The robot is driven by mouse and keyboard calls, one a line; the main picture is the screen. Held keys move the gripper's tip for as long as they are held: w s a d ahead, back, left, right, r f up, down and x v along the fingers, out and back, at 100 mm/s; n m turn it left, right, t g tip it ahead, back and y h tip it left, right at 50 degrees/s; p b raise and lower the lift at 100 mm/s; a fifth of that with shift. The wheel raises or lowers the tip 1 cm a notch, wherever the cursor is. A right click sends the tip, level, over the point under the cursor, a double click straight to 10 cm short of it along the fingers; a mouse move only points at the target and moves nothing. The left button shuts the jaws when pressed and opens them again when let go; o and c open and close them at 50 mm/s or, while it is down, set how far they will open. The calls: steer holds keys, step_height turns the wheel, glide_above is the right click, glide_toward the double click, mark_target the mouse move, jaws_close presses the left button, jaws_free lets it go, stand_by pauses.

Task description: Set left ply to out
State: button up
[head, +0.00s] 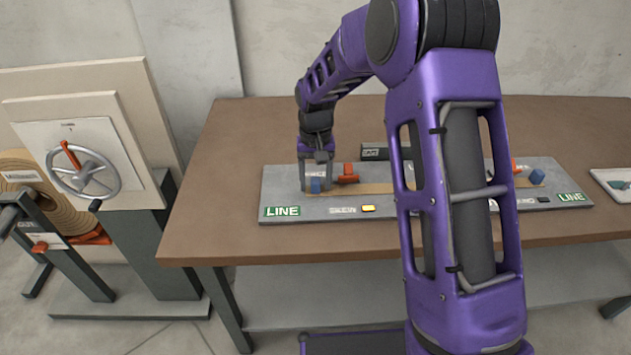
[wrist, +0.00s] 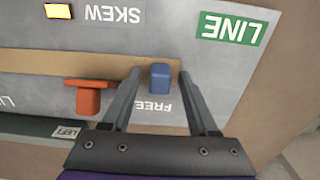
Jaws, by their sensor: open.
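A blue block (head: 316,186) stands at the left end of a tan strip on the grey panel (head: 300,212); it also shows in the wrist view (wrist: 160,78), beside the printed word FREE. My gripper (wrist: 160,74) is open, with one finger on each side of the blue block; whether they touch it I cannot tell. In the head view my gripper (head: 316,176) points down over the panel's left end. A red-orange handle (head: 348,174) sits just right of the blue block; in the wrist view the handle (wrist: 88,97) lies left of the fingers. No label reading "ply" is legible.
A lit yellow button (head: 368,208) is by the SKEW label. A second blue block (head: 537,176) and red handle (head: 515,167) are at the panel's right end. A dark bar (wrist: 30,125) marked LEFT runs beside the panel. A handwheel stand (head: 84,177) is left of the table.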

jaws_close()
stand_by(0.3)
stand_by(1.2)
